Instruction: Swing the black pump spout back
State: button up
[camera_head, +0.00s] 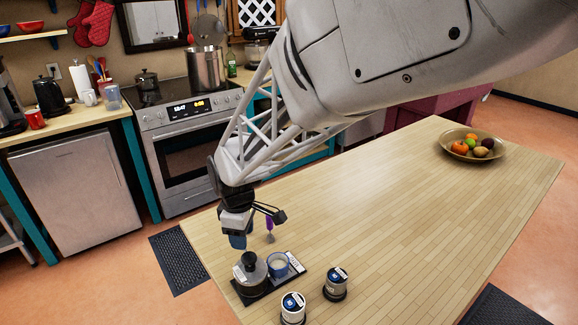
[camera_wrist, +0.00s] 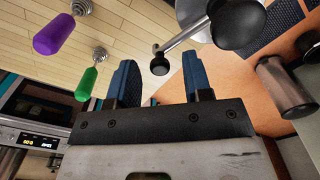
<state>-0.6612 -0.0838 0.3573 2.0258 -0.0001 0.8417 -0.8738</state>
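A jar with a black pump top (camera_head: 250,260) stands on a black tray (camera_head: 300,272) near the counter's near edge. In the wrist view, a pale metal rod (camera_wrist: 187,37) with a black rounded end (camera_wrist: 160,66) reaches from a rounded body beside a large black dome (camera_wrist: 238,22); it seems to be the pump's spout, though I cannot be sure. My gripper (camera_head: 238,241) hangs just above and behind the jar. In the wrist view, its blue fingers (camera_wrist: 158,82) are apart with nothing between them; the black end appears beyond the gap. Any contact with the pump is hidden.
A blue cup (camera_head: 289,268) shares the tray beside the jar. Two labelled canisters (camera_head: 292,306) (camera_head: 335,283) stand close in front. Purple (camera_wrist: 60,34) and green (camera_wrist: 87,84) handles rise near my fingers. A fruit bowl (camera_head: 449,146) sits far right; the counter's middle is clear.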

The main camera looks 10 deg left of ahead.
jog(key=shift+r, duration=0.1)
jog(key=shift+r, duration=3.8)
jog(key=shift+d, duration=0.15)
jog(key=shift+d+r, duration=0.1)
jog(key=shift+d, duration=0.2)
jog(key=s+d+r+m, duration=0.2)
jog(key=d+m, duration=0.1)
jog(key=d, duration=0.4)
jog(key=s+d+r+m+t, duration=0.1)
jog(key=d+m, duration=0.2)
jog(key=d, duration=0.4)
jog(key=s+d+r+m, duration=0.2)
jog(key=d+m, duration=0.1)
jog(key=d, duration=0.5)
jog(key=s+d+m+t, duration=0.1)
jog(key=s+d+m, duration=0.7)
jog(key=s+d, duration=0.5)
jog(key=shift+s+d+f+m+t, duration=0.3)
jog(key=shift+d+f+m, duration=0.1)
jog(key=shift+d, duration=0.55)
